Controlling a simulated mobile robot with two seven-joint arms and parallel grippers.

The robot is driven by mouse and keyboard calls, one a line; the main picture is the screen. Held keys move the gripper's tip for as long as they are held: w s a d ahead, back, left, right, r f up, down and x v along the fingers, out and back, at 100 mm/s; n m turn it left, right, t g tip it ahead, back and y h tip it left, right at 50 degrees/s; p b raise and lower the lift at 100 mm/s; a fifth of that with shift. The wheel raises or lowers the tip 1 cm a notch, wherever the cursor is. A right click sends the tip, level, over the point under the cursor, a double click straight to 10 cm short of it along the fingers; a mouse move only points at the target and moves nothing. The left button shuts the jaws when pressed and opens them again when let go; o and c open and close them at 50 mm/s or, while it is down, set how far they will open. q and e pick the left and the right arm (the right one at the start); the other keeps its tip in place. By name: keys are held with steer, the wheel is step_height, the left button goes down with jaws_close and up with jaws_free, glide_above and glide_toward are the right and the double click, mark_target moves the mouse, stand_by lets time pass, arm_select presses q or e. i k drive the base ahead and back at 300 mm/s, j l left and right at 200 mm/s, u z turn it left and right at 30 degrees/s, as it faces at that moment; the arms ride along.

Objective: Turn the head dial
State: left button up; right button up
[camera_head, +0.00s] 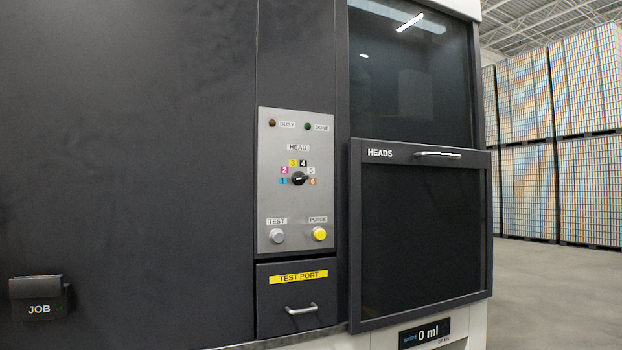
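The head dial (299,178) is a small black round knob in the middle of a grey control panel (290,211). It sits under a HEAD label, with coloured number marks 1 to 6 around it. A light mark on the knob is too small to tell surely which number it faces. Neither of my grippers shows in the head view.
Below the dial are a grey TEST button (277,236) and a yellow PURGE button (319,234). A TEST PORT drawer (297,296) sits beneath. The HEADS door (424,235) is at right. A JOB holder (40,298) is at lower left. Open floor lies at right.

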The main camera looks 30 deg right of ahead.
mark_target(298, 178)
steer(key=l+u, duration=0.35)
steer(key=l, duration=1.8)
steer(key=i+l+u, duration=0.1)
steer(key=l, duration=0.45)
steer(key=l+u, duration=0.1)
steer(key=l, duration=0.4)
